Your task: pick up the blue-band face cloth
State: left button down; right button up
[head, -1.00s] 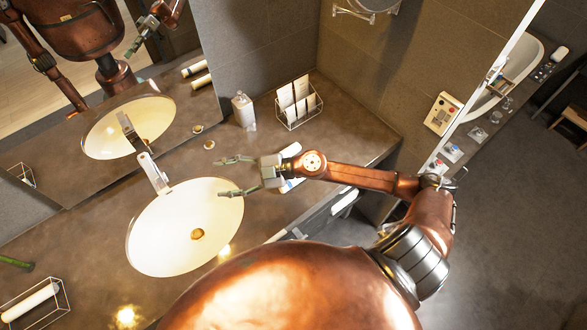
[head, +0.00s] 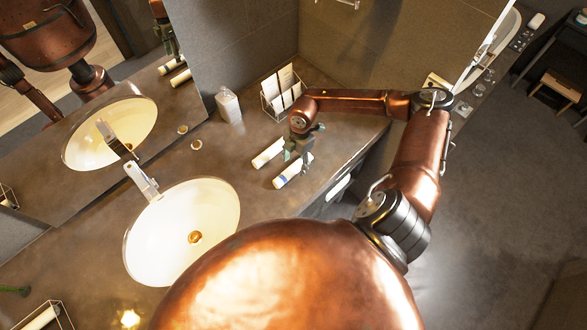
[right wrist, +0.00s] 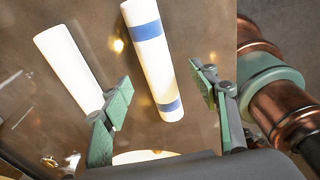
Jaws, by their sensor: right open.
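The blue-band face cloth (head: 290,172) is a white roll lying on the counter to the right of the sink. In the right wrist view the cloth (right wrist: 150,55) shows two blue bands. My right gripper (head: 296,153) is open above the two rolls, pointing down. In the right wrist view the gripper (right wrist: 160,80) has its fingers apart, with the banded roll between them in the picture and no visible grip on it. A sliver of green at the left edge looks like a fingertip of my left gripper (head: 14,291); the rest is out of frame.
A plain white roll (head: 266,154) lies beside the banded one; in the right wrist view it (right wrist: 72,65) sits close to the left finger. A wire rack with cards (head: 270,102) and a bottle (head: 229,106) stand behind. The sink (head: 170,245) is at left.

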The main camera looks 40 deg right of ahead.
aim_at(294, 167)
jog(key=shift+a+f, duration=0.15)
jog(key=shift+f, duration=1.4)
jog(key=shift+c, duration=0.3)
jog(key=c, duration=1.1)
